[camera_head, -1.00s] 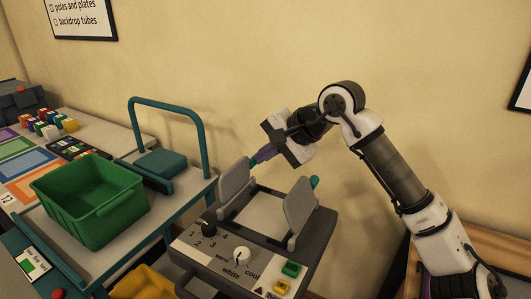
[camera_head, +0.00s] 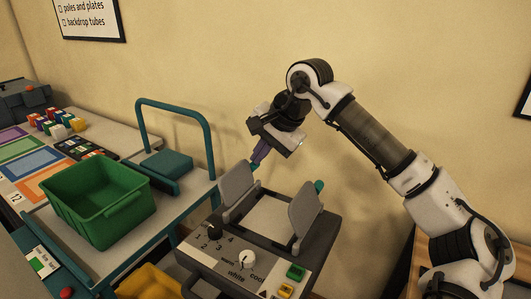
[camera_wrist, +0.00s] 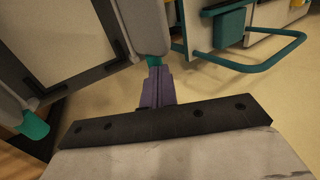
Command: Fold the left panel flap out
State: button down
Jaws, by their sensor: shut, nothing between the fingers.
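The light panel (camera_head: 270,218) is a pale face on a dark box with two grey flaps standing up at its sides. The left flap (camera_head: 238,186) is upright, with a teal tab (camera_wrist: 154,61) at its edge; it also fills the top middle of the wrist view (camera_wrist: 146,25). The right flap (camera_head: 304,213) is also upright and has its own teal tab (camera_head: 319,186). My gripper (camera_head: 257,160) has purple fingers, shut and empty. Their tips (camera_wrist: 155,72) are right at the left flap's tab; I cannot tell whether they touch it.
The box's front has knobs (camera_head: 248,260) and green and yellow buttons (camera_head: 295,272). A teal-railed cart (camera_head: 210,150) with a green bin (camera_head: 98,205) stands at the left. A wall is close behind. A yellow bin (camera_head: 150,281) sits low in front.

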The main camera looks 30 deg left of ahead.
aim_at(244, 160)
jog(key=shift+a, duration=0.6)
jog(key=shift+a+h+p, duration=0.3)
jog(key=shift+a+p, duration=0.05)
jog(key=shift+a, duration=0.05)
jog(key=shift+a+h, duration=0.25)
jog(key=shift+h, duration=0.15)
jog(key=shift+s+a+f+p, duration=0.1)
jog(key=shift+a+f+p, duration=0.25)
jog(key=shift+a+p, duration=0.3)
jog(key=shift+a+f+h, duration=0.25)
jog(key=shift+a+h, duration=0.15)
jog(key=shift+h, duration=0.6)
jog(key=shift+a+f+p, duration=0.35)
jog(key=shift+a+f, duration=0.3)
jog(key=shift+f, duration=0.2)
jog(key=shift+d, duration=0.1)
jog(key=shift+d+f+b, duration=0.3)
jog(key=shift+d+b, duration=0.05)
jog(key=shift+d, duration=0.25)
